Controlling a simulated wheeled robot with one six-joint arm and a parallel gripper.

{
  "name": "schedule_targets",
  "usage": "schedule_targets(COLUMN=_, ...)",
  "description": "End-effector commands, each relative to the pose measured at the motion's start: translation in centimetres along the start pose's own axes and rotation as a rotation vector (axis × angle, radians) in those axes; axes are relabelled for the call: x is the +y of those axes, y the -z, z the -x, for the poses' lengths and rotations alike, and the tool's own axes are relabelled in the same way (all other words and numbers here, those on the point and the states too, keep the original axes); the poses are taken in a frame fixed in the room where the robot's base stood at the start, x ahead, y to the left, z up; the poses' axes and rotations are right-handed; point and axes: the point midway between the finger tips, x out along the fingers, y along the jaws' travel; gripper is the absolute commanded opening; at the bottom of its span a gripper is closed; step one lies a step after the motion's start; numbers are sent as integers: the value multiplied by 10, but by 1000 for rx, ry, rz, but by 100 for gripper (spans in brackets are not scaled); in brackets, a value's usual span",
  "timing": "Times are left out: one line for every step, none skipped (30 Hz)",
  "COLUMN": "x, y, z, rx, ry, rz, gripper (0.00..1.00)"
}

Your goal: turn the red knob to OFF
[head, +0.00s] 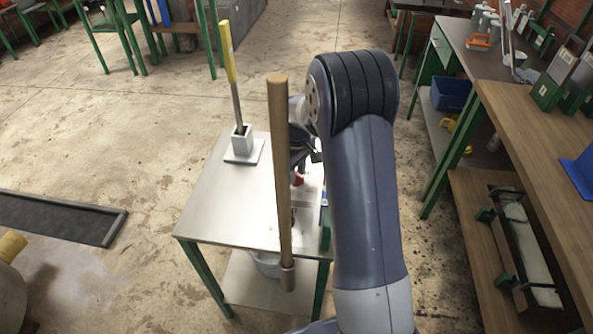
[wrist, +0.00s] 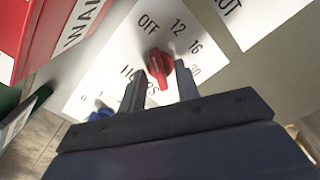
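The red knob (wrist: 160,66) sits on a white dial plate (wrist: 118,62) in the wrist view. The plate reads OFF above the knob, 12, 16 and 20 to the right, HOURS below, and small numbers at lower left. The knob's grip runs roughly up and down in the picture; which mark it points at is unclear. My gripper (wrist: 167,72) is open, its two grey fingers on either side of the knob. Whether the left finger touches it I cannot tell. In the head view my gripper (head: 304,158) is partly hidden by my arm and a wooden handle.
A wooden pole (head: 279,170) stands in front of the metal table (head: 215,205). A yellow-handled tool (head: 228,55) stands in a holder. A workbench (head: 540,120) is at right.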

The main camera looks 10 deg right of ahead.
Motion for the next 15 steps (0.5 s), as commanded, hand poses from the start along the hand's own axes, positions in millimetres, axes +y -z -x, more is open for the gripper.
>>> schedule_targets(x=0, y=0, z=0, rx=0, ry=0, rz=0, gripper=31)
schedule_targets(x=0, y=0, z=1, rx=0, ry=0, rz=0, gripper=31)
schedule_targets(x=0, y=0, z=2, rx=1, ry=0, rz=0, gripper=31)
schedule_targets(x=0, y=0, z=4, rx=1, ry=-1, rz=0, gripper=31)
schedule_targets(x=0, y=0, z=7, rx=2, ry=-1, rz=0, gripper=31)
schedule_targets(x=0, y=0, z=12, rx=2, ry=-1, rz=-1, gripper=31)
schedule_targets(x=0, y=0, z=16, rx=2, ry=-2, rz=0, gripper=31)
schedule_targets(x=1, y=1, z=21, rx=3, ry=-3, rz=0, gripper=31)
schedule_targets(x=1, y=1, z=29, rx=4, ry=-3, rz=0, gripper=31)
schedule_targets(x=1, y=1, z=35, rx=4, ry=-3, rz=0, gripper=31)
schedule_targets(x=1, y=1, z=42, rx=4, ry=-3, rz=0, gripper=31)
schedule_targets(x=1, y=1, z=50, rx=4, ry=-3, rz=0, gripper=31)
schedule_targets(x=0, y=1, z=57, rx=4, ry=-3, rz=0, gripper=31)
schedule_targets(x=1, y=1, z=63, rx=4, ry=-3, rz=0, gripper=31)
schedule_targets(x=1, y=1, z=71, rx=4, ry=-3, rz=0, gripper=31)
